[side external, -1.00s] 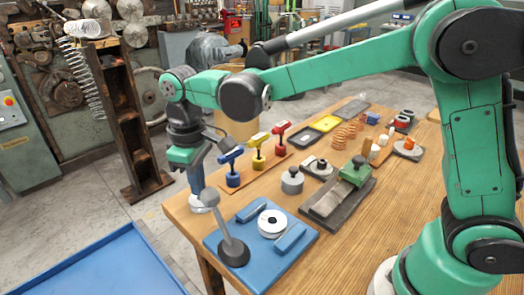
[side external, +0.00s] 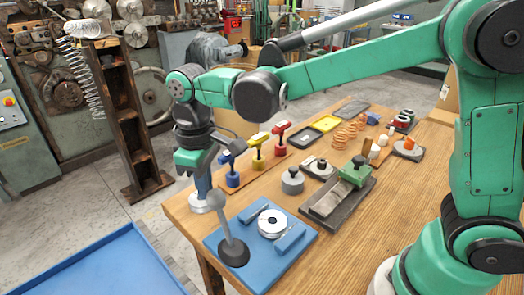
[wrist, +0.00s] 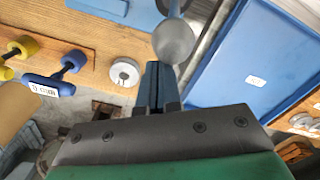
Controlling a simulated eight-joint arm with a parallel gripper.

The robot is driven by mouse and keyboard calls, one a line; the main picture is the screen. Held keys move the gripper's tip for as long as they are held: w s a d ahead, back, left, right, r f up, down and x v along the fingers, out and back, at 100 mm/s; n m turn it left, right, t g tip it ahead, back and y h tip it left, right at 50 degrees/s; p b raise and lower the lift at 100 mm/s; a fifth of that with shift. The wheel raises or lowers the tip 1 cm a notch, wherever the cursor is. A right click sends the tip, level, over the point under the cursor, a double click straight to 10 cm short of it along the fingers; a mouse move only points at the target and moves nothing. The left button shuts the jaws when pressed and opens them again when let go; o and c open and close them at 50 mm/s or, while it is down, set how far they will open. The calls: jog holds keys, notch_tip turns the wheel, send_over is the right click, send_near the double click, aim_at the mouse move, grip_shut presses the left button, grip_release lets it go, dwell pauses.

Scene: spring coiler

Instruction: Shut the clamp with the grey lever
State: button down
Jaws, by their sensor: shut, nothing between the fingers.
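The grey lever has a ball knob (side external: 217,199) and rises from a dark round base (side external: 233,252) on the blue clamp plate (side external: 217,237). It leans a little left in the side view. Two blue jaws (side external: 290,241) flank a pale round disc (side external: 272,223); whether they touch it I cannot tell. My gripper (side external: 205,190) is shut and empty, fingers down, just left of the knob. In the wrist view my shut fingertips (wrist: 157,68) sit close beside the knob (wrist: 174,41); contact is unclear.
A pale ring-like piece (wrist: 125,72) lies at the table edge near my fingers. Blue, yellow and red handled tools (side external: 257,152) stand in a row behind. A grey lidded pot (side external: 292,181) is right of them. A blue tray (side external: 110,265) lies below the table's left side.

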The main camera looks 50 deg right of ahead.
aim_at(217, 193)
jog(key=shift+s+r, duration=0.2)
jog(key=shift+s, duration=0.55)
jog(key=shift+s, duration=0.85)
jog(key=shift+s, duration=0.8)
jog(key=shift+s+f, duration=0.2)
jog(key=shift+s, duration=0.6)
